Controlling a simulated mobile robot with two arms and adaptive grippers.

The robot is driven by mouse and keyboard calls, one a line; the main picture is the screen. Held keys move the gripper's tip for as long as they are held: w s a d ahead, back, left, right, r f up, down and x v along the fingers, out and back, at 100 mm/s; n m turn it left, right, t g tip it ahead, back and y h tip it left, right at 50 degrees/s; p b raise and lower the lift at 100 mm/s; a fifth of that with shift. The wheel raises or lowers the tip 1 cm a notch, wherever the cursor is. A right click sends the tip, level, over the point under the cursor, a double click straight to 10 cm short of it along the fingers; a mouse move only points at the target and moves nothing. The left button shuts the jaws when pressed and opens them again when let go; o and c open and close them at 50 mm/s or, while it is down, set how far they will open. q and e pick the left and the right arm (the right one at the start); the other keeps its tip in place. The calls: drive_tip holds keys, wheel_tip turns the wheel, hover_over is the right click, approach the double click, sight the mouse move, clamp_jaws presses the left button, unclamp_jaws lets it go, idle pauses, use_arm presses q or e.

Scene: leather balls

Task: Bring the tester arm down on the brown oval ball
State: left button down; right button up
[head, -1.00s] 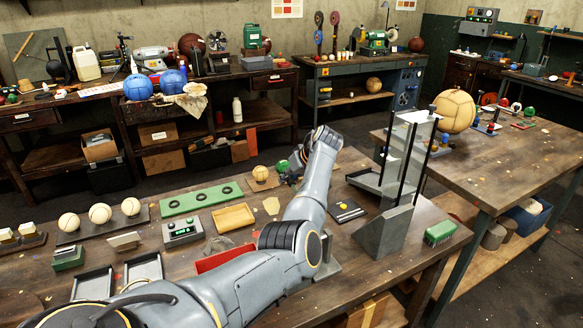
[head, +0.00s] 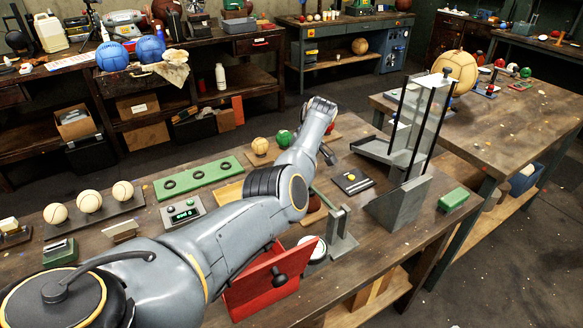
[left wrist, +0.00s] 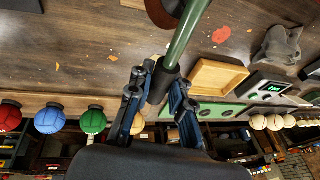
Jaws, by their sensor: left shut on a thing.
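The tester has a grey-green stand (head: 340,238) in the head view, below my left forearm. Its arm shows in the left wrist view as a green rod (left wrist: 185,35) with a black grip (left wrist: 161,80). My left gripper (left wrist: 157,88) is shut on that black grip, with a finger on each side. In the head view the gripper (head: 328,155) is partly hidden by my wrist. A brown rounded piece, likely the brown oval ball (head: 313,211), shows under my forearm; a reddish-brown part of it (left wrist: 222,72) shows beside the rod. I cannot tell whether the rod touches it. My right gripper is out of view.
A red box (head: 262,283) with a black knob stands before the tester, near a white round dial (head: 315,250). A tall clear-sided stand (head: 405,170) is to the right. A readout box (head: 183,212), a wooden tray (head: 230,193) and several balls lie left and behind.

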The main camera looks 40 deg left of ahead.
use_arm(q)
drive_tip(key=shift+s+d+f, duration=0.1)
drive_tip(key=shift+s+f, duration=0.05)
drive_tip(key=shift+f, duration=0.2)
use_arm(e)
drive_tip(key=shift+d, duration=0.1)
use_arm(q)
drive_tip(key=c, duration=1.2)
unclamp_jaws()
drive_tip(key=shift+w+r, duration=0.2)
drive_tip(key=shift+r, duration=0.35)
drive_tip(key=v, duration=1)
drive_tip(key=shift+r, duration=0.4)
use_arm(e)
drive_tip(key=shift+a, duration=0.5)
use_arm(q)
drive_tip(key=shift+r, duration=0.1)
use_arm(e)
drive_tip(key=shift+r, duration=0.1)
